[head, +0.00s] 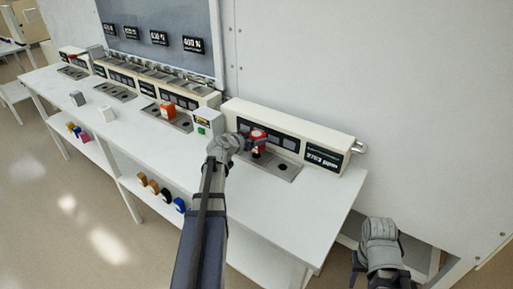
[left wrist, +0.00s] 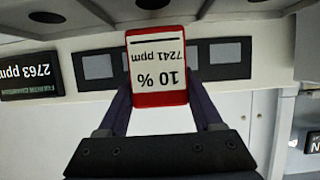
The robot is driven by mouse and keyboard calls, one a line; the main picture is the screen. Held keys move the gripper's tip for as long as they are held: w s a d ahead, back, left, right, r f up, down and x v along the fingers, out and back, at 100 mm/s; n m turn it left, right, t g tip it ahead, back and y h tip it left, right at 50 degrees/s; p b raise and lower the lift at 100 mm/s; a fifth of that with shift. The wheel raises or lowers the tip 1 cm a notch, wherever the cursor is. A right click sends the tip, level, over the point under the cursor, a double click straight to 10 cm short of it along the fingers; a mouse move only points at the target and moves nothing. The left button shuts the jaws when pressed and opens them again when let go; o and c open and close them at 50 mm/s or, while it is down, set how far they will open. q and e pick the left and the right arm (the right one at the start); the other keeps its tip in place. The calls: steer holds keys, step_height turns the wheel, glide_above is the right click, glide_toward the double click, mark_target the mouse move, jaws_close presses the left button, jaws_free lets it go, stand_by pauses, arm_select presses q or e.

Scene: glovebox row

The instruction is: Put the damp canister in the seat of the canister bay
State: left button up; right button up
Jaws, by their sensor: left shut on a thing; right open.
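My left gripper (head: 256,148) is shut on a red canister (head: 258,134). In the left wrist view this canister (left wrist: 157,65) has a white label reading "10 %" and "7241 ppm", upside down, between the two fingers. It is held over the metal plate (head: 289,176) of the canister bay (head: 312,142), whose display (head: 324,158) reads 2763 ppm. A dark round seat (head: 279,168) in the plate is empty. Whether the canister's bottom touches the plate is hidden by the gripper. My right gripper (head: 378,272) is open and empty, beyond the bench's right end.
An orange-red block (head: 168,109) stands at another bay to the left. A small box with a green mark (head: 208,121) stands beside this bay. Coloured rolls (head: 165,194) lie on the lower shelf. The bench front is clear.

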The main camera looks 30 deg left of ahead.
arm_select(q)
step_height(320, 180, down, 3)
steer(key=shift+f+b, duration=0.1)
steer(key=shift+b, duration=1.1)
steer(key=o, duration=1.5)
steer(key=shift+c, duration=0.2)
steer(key=shift+r, duration=0.3)
steer(key=p+v, duration=0.5)
steer(key=v, duration=0.7)
steer(key=shift+f, duration=0.2)
